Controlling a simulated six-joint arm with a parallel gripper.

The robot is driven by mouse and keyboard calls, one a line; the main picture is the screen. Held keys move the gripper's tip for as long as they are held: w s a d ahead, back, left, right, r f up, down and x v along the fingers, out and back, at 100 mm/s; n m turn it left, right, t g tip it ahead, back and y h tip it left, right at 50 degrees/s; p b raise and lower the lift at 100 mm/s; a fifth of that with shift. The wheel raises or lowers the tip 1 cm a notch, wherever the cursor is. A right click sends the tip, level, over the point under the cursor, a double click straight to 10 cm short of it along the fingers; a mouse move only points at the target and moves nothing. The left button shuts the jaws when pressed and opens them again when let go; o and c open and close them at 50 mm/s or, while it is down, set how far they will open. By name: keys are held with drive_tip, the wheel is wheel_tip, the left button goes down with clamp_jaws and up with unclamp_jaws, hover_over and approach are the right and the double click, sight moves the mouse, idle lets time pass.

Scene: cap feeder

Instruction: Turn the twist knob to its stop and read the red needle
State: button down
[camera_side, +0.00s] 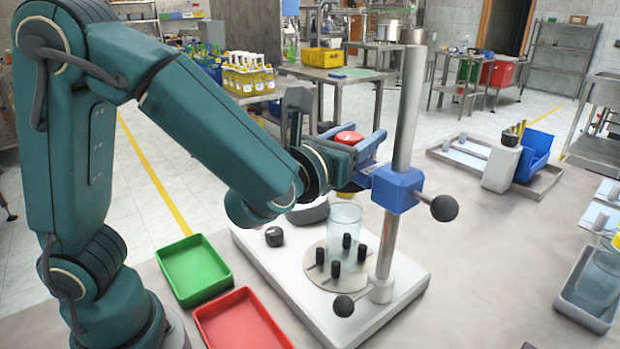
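A white test stand (285,285) carries a round plate (325,283) with several black pegs around a clear cylinder (345,218). A small black knob (274,236) sits on the stand's left side. It may be the twist knob, but I cannot be sure. A round, dark-rimmed part (308,211), perhaps a dial, is mostly hidden behind my arm; I see no red needle. My gripper (366,160) is above the cylinder, next to the column, away from the black knob. A red, round cap-like piece (348,138) shows at the gripper; whether it is held is unclear.
A steel column (408,110) with a blue clamp (396,190) and black ball handle (444,208) stands close right of my gripper. Green (195,268) and red (240,322) trays lie left and in front of the stand.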

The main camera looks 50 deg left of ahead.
drive_tip(key=shift+r+m+h, duration=0.1)
drive_tip(key=shift+m+h, duration=0.5)
drive_tip(key=shift+h, duration=0.3)
drive_tip(key=shift+d+m+t+h, duration=0.2)
drive_tip(key=shift+m+h, duration=0.25)
drive_tip(key=shift+h, duration=0.25)
drive_tip(key=shift+d+m+t+h, duration=0.15)
drive_tip(key=shift+m+h, duration=0.3)
drive_tip(key=shift+h, duration=0.25)
drive_tip(key=shift+c, duration=1.5)
unclamp_jaws()
